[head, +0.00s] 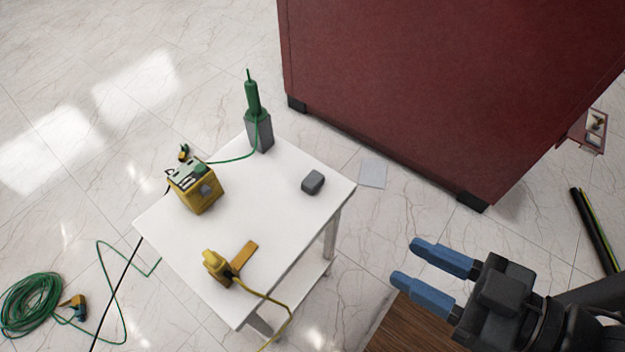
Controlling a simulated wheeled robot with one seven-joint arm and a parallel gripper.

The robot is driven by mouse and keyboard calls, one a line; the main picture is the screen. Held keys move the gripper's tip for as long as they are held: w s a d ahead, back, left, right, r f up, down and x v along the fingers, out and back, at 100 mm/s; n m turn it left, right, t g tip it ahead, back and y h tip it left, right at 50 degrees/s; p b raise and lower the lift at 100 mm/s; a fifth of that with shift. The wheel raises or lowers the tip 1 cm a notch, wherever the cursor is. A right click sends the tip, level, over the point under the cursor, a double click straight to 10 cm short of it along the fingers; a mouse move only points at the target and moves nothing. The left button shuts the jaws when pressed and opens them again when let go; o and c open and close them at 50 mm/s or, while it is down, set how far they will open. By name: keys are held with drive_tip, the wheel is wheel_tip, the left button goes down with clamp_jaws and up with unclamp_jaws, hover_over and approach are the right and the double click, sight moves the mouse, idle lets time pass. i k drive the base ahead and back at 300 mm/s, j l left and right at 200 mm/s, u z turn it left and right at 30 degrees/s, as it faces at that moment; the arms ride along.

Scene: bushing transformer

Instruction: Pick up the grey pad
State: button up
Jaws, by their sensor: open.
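A small dark grey block with rounded edges (313,182), which looks like the grey pad, lies on the white table (272,247) near its right edge. A flat light grey sheet (373,173) lies on the floor between the table and the red cabinet. My gripper (405,262) is at the lower right, to the right of and below the dark block in the picture. Its two blue fingers are apart and point left, with nothing between them. It is clear of the table.
A yellow box device (194,190), a green tool in a grey holder (257,128) and a yellow tool (217,265) beside an orange-brown piece (244,255) share the tabletop. A red cabinet (450,80) stands behind. A green cable coil (30,305) lies on the floor. Table space around the dark block is clear.

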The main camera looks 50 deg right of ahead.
sight(311, 182)
drive_tip(key=z, duration=2.35)
drive_tip(key=u, duration=2)
drive_tip(key=k+l+u, duration=0.1)
drive_tip(key=l+u, duration=0.35)
drive_tip(key=k+l+u, duration=0.1)
drive_tip(key=u, duration=0.35)
drive_tip(key=k+l, duration=0.05)
drive_tip(key=l, duration=0.05)
